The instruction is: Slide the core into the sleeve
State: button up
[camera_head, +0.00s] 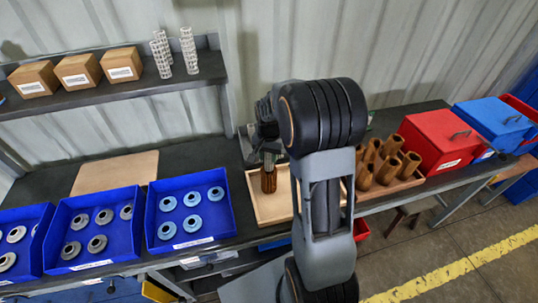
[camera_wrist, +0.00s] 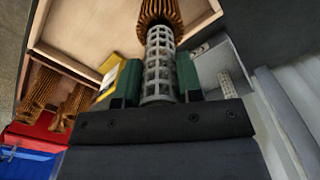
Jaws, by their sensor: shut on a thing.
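My gripper (camera_wrist: 155,84) is shut on a pale perforated core (camera_wrist: 160,52) in the wrist view, with a green finger on each side. The core's far end overlaps the mouth of a brown pleated sleeve (camera_wrist: 160,9). I cannot tell how far, if at all, the core is inside it. In the head view the sleeve (camera_head: 268,183) stands upright in a shallow wooden tray (camera_head: 260,211), just below my gripper (camera_head: 267,158). My arm hides the right part of this tray.
Several brown sleeves (camera_head: 388,162) stand in another tray right of my arm. Red (camera_head: 440,142) and blue (camera_head: 492,124) boxes are beyond. Blue bins (camera_head: 188,210) with ring caps stand at left. Spare cores (camera_head: 188,50) and cartons (camera_head: 78,72) are on the shelf.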

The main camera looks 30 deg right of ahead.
aim_at(269, 165)
jog(key=shift+f+b, duration=2.1)
jog(key=shift+f, duration=0.75)
dwell(1.0)
jog(key=o, duration=1)
jog(key=shift+c, duration=0.2)
jog(key=shift+r, duration=0.1)
notch_tip(269, 165, up, 14)
jog(key=shift+f+b, duration=0.15)
jog(key=shift+b, duration=0.15)
